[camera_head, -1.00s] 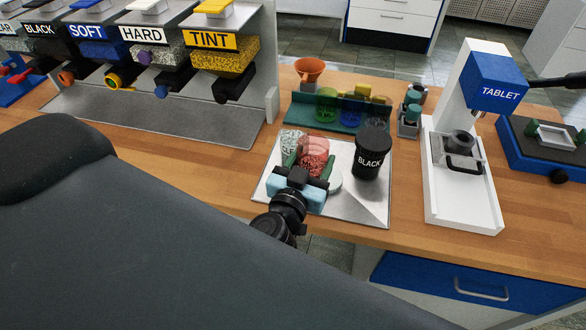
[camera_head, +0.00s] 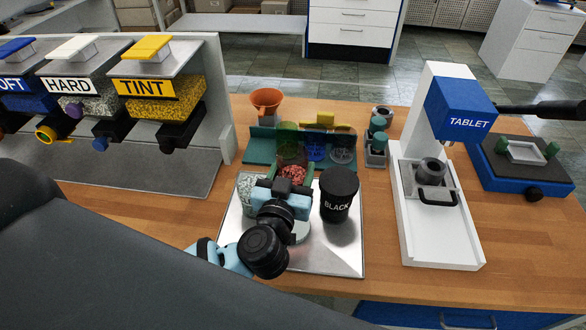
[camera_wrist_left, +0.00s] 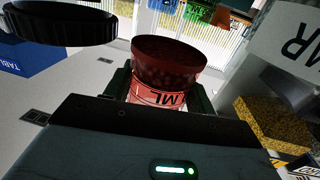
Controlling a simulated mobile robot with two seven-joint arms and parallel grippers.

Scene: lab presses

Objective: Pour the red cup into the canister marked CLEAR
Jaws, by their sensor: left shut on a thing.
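My left gripper (camera_head: 291,186) is shut on the red cup (camera_head: 293,173), a see-through cup with red granules inside. It holds the cup over the metal tray, between two canisters, and the cup looks about upright. In the left wrist view the cup (camera_wrist_left: 168,72) stands between the dark finger pads, with printed marks on its side. The canister marked CLEAR (camera_head: 247,187) stands just left of the cup, partly hidden by my gripper; its white label (camera_wrist_left: 288,42) ends in R in the wrist view. My right gripper is not in view.
A canister marked BLACK (camera_head: 338,196) with a dark lid stands close right of the cup on the tray (camera_head: 340,258). A green rack (camera_head: 262,146) with coloured cups is behind. An orange funnel (camera_head: 266,99), dispensers (camera_head: 160,97) and a TABLET press (camera_head: 440,240) stand around.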

